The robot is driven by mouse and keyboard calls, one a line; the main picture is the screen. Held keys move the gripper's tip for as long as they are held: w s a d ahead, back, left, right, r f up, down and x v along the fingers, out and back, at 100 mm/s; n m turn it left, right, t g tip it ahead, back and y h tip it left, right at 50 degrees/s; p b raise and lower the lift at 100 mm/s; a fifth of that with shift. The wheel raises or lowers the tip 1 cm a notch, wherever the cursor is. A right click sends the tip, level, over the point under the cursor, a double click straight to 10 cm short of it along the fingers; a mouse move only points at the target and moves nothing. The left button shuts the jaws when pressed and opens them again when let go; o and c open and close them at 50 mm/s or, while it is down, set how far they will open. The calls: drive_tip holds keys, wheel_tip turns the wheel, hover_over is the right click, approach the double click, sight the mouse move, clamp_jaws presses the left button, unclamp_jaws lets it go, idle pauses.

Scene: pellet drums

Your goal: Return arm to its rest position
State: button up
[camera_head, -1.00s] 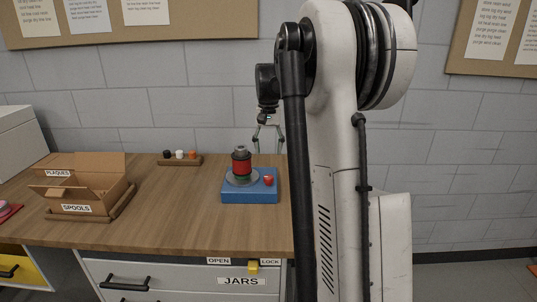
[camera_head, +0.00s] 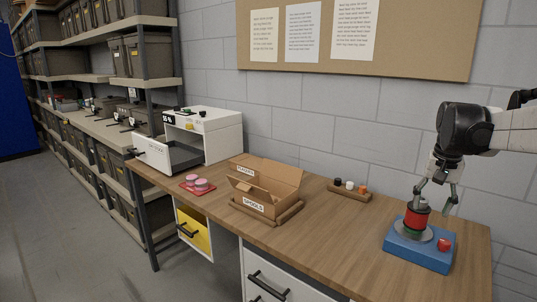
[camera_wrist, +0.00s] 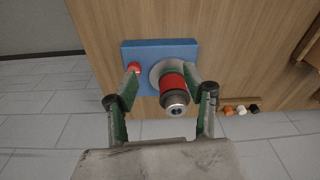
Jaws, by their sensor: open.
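My gripper (camera_head: 436,190) is open at the right of the head view, with its fingers pointing down just above a blue device (camera_head: 406,250). The device has a grey round plate, a red button (camera_head: 444,244) and a red cylinder with a dark cap (camera_head: 416,217) standing on the plate. In the wrist view my gripper (camera_wrist: 161,82) has its two green fingers spread apart. The red cylinder (camera_wrist: 173,82) shows between them, nearer the right finger, and the button lies by the left fingertip. Whether a finger touches the cylinder, I cannot tell.
An open cardboard box (camera_head: 262,203) labelled PLAQUES and SPOOLS stands mid-table. A small rack with black, white and orange pieces (camera_head: 350,188) is behind. A white machine (camera_head: 205,136) and pink discs on a red mat (camera_head: 197,184) are left. Shelves with bins (camera_head: 130,60) stand far left.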

drive_tip(key=s+a+n+t, duration=0.1)
drive_tip(key=s+a+n, duration=0.1)
drive_tip(key=s+a, duration=0.45)
drive_tip(key=s+a+n+t, duration=0.15)
drive_tip(key=s+a, duration=0.25)
drive_tip(key=a, duration=0.6)
drive_tip(key=s+a+f+n+t, duration=0.3)
drive_tip(key=s+a+f, duration=0.3)
drive_tip(key=s+a, duration=0.4)
drive_tip(key=shift+s+a+f+y, duration=0.2)
drive_tip(key=shift+s+a+y, duration=0.15)
drive_tip(key=shift+s, duration=0.5)
